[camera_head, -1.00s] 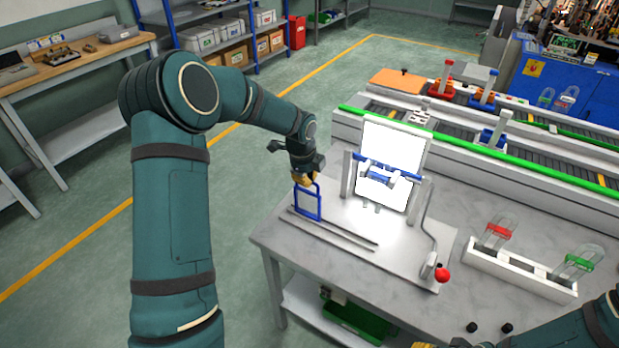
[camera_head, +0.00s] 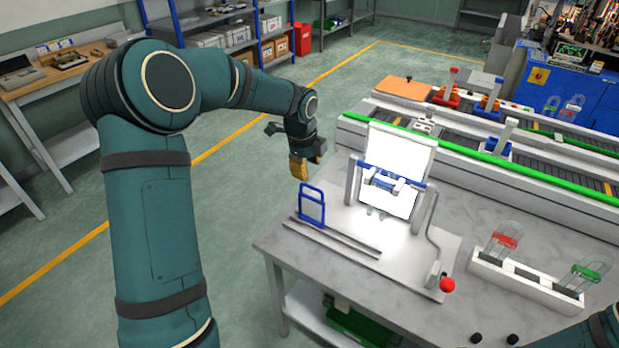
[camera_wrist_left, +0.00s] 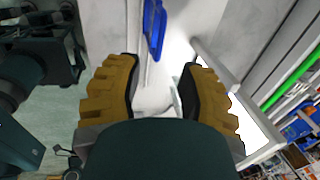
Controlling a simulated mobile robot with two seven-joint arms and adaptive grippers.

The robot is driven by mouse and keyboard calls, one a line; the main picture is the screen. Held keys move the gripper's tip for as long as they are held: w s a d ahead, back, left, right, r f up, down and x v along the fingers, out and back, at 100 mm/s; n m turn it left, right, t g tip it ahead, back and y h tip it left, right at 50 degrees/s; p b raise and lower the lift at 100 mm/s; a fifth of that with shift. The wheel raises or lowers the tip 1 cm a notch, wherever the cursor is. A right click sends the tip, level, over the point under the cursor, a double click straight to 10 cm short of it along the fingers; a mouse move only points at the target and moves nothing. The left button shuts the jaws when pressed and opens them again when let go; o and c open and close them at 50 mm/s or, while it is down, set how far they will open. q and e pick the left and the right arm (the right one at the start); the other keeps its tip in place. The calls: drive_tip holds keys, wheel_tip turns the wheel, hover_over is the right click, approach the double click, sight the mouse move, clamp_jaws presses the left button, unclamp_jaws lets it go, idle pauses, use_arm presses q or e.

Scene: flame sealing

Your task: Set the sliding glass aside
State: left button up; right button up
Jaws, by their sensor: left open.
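The sliding glass, a clear pane in a blue frame (camera_head: 311,206), stands upright at the left end of the rails (camera_head: 338,236) on the table. My left gripper (camera_head: 299,170) is above and slightly behind the blue frame, apart from it. In the left wrist view its two yellow-padded fingers (camera_wrist_left: 160,88) are spread with nothing held between them. The blue frame (camera_wrist_left: 154,28) shows beyond the fingertips at the top of that view. My right gripper cannot be made out; only a piece of my right arm shows at the lower right corner.
A bright white panel (camera_head: 402,150) and a blue-barred stand (camera_head: 392,172) are right of the frame. A crank with a red knob (camera_head: 447,285) is at the front. A white rack (camera_head: 525,283) holds red and green-topped glass pieces at right. A conveyor with a green rail (camera_head: 560,184) runs behind.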

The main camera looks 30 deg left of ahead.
use_arm(q)
drive_tip(key=shift+s+r, duration=0.2)
drive_tip(key=shift+r, duration=0.75)
drive_tip(key=shift+s+r, duration=0.15)
drive_tip(key=shift+r, duration=0.8)
